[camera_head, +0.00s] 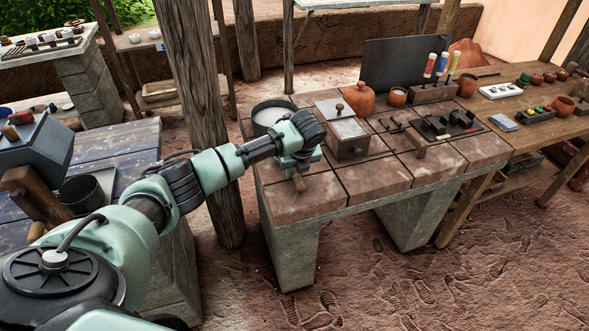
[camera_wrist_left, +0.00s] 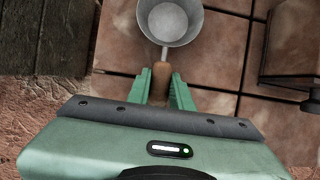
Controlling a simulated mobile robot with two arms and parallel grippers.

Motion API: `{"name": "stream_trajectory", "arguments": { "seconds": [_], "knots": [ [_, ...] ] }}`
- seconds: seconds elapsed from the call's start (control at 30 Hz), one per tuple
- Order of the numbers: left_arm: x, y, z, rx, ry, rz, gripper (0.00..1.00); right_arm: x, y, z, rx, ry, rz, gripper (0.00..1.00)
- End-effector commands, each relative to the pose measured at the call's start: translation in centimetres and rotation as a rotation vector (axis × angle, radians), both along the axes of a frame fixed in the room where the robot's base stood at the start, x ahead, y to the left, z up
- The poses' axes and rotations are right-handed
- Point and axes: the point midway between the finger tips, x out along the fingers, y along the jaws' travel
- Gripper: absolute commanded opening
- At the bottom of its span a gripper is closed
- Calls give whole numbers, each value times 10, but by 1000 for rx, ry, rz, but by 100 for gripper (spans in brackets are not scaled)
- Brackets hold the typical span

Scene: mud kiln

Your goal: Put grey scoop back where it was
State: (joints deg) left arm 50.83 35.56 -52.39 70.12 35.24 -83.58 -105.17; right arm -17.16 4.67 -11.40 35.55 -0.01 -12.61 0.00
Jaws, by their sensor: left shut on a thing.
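My left gripper (camera_head: 298,172) is shut on that handle, with one green finger on each side in the left wrist view (camera_wrist_left: 160,92). The handle's end pokes out below the gripper in the head view. I cannot tell whether the bowl touches the tabletop. My right gripper is not in view.
A thick wooden post (camera_head: 196,90) rises left of the table. An orange jar (camera_head: 358,99) and a tool tray (camera_head: 446,125) stand farther right. The table's front left is clear.

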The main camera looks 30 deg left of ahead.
Motion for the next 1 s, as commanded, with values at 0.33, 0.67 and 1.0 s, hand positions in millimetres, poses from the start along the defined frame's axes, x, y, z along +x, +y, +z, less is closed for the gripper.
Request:
{"name": "stream_trajectory", "arguments": {
  "seconds": [0.33, 0.67, 1.0],
  "knots": [
    [0, 0, -3, 0, 0, 0, 47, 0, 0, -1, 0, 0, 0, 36],
    [-1, -2, 4, 0, -1, 0, 47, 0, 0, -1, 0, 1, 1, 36],
    [-15, -18, 54, 0, -3, -1, 47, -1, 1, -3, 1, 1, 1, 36]
  ]
}}
